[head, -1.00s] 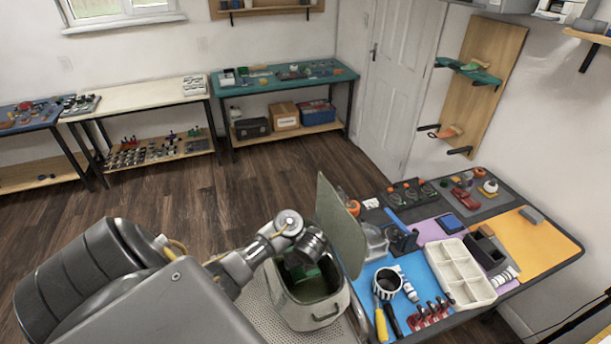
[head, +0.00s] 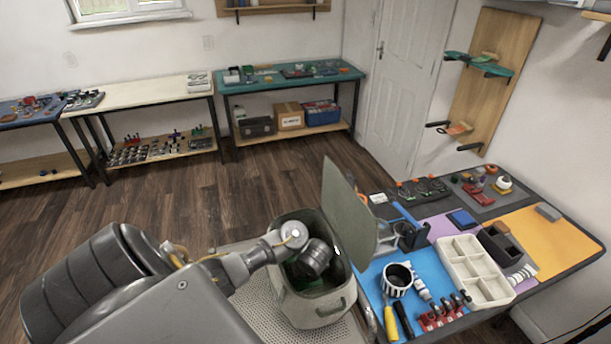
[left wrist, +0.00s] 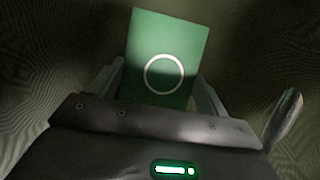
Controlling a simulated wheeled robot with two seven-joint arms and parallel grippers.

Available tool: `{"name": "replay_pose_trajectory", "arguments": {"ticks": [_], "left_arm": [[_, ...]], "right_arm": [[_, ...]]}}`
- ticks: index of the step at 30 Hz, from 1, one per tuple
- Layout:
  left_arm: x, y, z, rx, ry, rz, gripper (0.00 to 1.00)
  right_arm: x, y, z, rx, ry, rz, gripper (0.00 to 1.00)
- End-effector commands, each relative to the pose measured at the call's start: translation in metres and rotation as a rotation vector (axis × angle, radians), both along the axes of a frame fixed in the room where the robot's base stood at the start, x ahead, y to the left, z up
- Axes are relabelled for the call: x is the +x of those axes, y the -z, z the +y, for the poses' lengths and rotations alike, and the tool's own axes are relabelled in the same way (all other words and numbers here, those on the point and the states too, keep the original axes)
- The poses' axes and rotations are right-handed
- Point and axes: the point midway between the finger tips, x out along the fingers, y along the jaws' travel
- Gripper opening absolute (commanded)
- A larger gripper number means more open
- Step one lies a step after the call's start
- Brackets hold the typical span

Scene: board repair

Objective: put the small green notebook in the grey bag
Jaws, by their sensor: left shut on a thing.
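The grey bag (head: 318,312) stands open on a perforated metal surface, its lid flap (head: 346,205) raised on the right side. My left arm reaches down into the bag's mouth. In the left wrist view, my left gripper (left wrist: 162,95) is shut on the small green notebook (left wrist: 170,50), which has a pale ring on its cover. The dark bag lining surrounds them. In the head view, the gripper's fingers are hidden inside the bag, and only a bit of green shows below the wrist. My right gripper is not in view.
A workbench to the right holds a white compartment tray (head: 488,289), a striped cup (head: 397,280), a yellow-handled tool (head: 391,322) and several red-handled tools. The raised flap stands between the bag and this bench. Other benches line the back wall, with open floor before them.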

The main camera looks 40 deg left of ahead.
Motion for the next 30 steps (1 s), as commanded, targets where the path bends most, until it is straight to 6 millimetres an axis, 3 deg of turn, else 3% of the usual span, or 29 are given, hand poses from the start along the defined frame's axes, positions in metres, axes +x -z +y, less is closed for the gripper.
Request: {"name": "replay_pose_trajectory", "arguments": {"ticks": [9, 10, 14, 23, 30], "left_arm": [[0.000, 0.004, 0.000, 0.000, 0.000, 0.000, 0.47], [0.000, 0.002, 0.000, 0.000, 0.000, -0.001, 0.81], [0.000, 0.002, 0.000, -0.001, 0.000, 0.000, 0.98], [0.000, 0.001, -0.001, -0.001, 0.000, 0.000, 0.98], [-0.003, -0.030, -0.009, -0.004, -0.001, -0.001, 0.98]], "right_arm": [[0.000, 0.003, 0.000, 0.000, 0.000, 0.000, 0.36], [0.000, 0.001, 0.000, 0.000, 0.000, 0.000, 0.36], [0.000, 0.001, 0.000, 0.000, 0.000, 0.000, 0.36], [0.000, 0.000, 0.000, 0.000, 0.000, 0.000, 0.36], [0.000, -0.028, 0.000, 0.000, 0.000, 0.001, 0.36]]}}
